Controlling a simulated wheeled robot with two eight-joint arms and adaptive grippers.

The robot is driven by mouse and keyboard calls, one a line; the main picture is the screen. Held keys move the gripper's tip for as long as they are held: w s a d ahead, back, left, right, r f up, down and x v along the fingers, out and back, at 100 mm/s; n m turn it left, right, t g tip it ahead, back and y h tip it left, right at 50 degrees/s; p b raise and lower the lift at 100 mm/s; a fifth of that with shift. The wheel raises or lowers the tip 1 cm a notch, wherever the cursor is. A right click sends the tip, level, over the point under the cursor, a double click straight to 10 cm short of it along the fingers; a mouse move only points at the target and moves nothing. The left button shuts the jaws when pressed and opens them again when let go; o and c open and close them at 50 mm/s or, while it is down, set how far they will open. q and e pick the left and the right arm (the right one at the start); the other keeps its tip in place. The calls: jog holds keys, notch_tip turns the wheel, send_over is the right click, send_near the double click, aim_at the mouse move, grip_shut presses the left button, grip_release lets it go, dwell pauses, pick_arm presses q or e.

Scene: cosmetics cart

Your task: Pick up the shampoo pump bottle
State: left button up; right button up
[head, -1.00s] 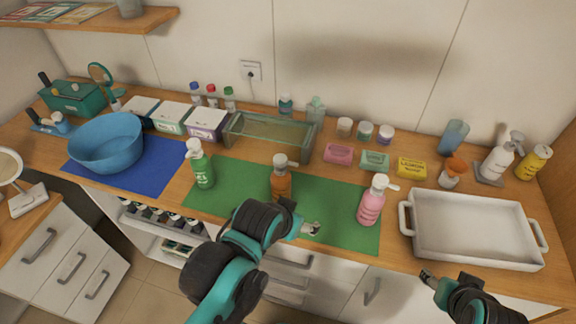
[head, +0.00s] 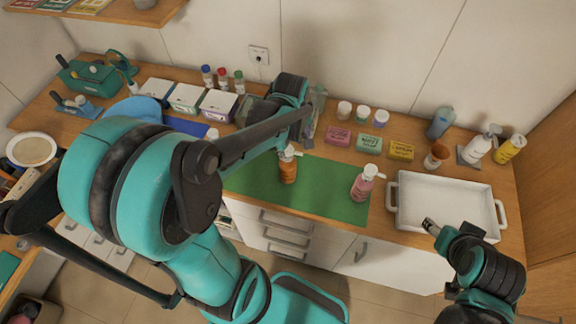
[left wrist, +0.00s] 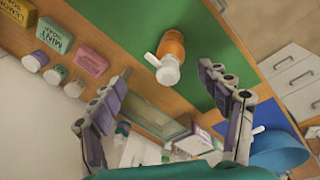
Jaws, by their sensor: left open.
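An amber pump bottle (head: 288,167) with a white pump top stands upright on the green mat (head: 325,199). A pink pump bottle (head: 363,184) stands to its right on the mat. I cannot tell which bottle is the shampoo. My left gripper (head: 309,118) is over the counter behind the amber bottle in the head view. In the left wrist view its fingers (left wrist: 167,70) are spread wide and empty. The amber bottle (left wrist: 171,48) shows ahead between and beyond the fingertips, apart from them.
A white tray (head: 402,212) stands right of the mat. Soap boxes (head: 369,144) and small jars (head: 362,114) line the back. A white pump bottle (head: 480,146) and a yellow bottle (head: 510,149) stand at the far right. My left arm hides much of the left counter.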

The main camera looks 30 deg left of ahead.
aim_at(288, 159)
pick_arm(q)
jog(key=a+f+n, duration=0.1)
jog(key=f, duration=0.1)
jog(key=w+a+f+n+g, duration=0.1)
jog(key=f+n, duration=0.1)
jog(key=w+a+f+n, duration=0.1)
jog(key=f+n, duration=0.1)
jog(key=shift+a+g, duration=0.1)
jog(key=shift+g, duration=0.3)
notch_tip(288, 159, down, 8)
jog(key=shift+a+f+b, duration=0.1)
jog(key=shift+a+b, duration=0.05)
jog(key=shift+b, duration=0.15)
jog(key=shift+c, duration=0.3)
grip_shut()
jog(key=shift+r, duration=0.2)
